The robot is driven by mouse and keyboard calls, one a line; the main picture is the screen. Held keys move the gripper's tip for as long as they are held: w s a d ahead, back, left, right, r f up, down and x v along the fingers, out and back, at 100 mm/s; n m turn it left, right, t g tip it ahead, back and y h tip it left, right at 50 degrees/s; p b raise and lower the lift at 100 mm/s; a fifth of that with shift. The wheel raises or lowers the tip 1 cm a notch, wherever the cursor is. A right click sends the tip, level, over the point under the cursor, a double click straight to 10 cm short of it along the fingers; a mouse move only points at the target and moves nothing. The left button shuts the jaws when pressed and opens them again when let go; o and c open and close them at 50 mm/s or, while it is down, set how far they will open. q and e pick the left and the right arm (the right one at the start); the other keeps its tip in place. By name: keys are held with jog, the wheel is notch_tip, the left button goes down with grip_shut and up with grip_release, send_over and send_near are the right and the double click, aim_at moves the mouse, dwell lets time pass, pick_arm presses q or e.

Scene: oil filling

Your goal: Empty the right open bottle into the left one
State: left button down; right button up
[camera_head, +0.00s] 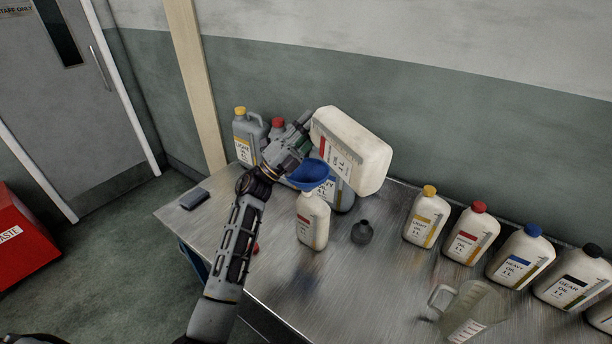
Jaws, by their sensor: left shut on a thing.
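A large white bottle (362,150) with a red-marked label is held tilted in the air above the table. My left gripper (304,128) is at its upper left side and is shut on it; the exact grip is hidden. The bottle's mouth cannot be made out. A blue funnel (311,174) is just below and left of the large bottle. It sits over the neck of a small white bottle (313,222), which stands upright on the metal table (290,275). I cannot see any liquid flowing. My right gripper is not in view.
Grey canisters (246,138) stand behind my left arm. A small dark grey vessel (362,233) is right of the small bottle. Several capped oil bottles (427,229) line the right side, with a clear jug (470,312) in front. A dark flat block (194,198) lies at left.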

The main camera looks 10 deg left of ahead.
pick_arm(q)
jog(key=shift+w+d+m+g, duration=0.1)
jog(key=shift+m+g, duration=0.3)
jog(key=shift+m, duration=0.1)
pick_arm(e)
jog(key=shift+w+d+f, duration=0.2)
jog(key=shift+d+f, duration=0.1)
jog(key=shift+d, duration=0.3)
